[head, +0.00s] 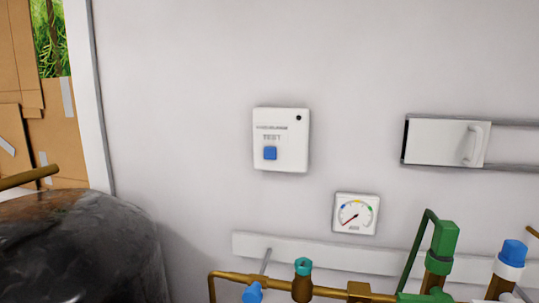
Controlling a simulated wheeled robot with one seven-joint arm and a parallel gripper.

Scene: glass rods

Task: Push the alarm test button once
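The alarm box (281,140) is a white square unit mounted on the grey-white wall. It has the word TEST on it and a small dark dot at its upper right. Nothing covers the box or the button. My gripper is not in the head view.
A white gauge (355,214) hangs below right of the box. Copper pipes (330,292) with green (445,240) and blue-capped (513,253) fittings run along the bottom. A handled sliding panel (446,141) is at right. A dark rounded tank (80,245) stands lower left.

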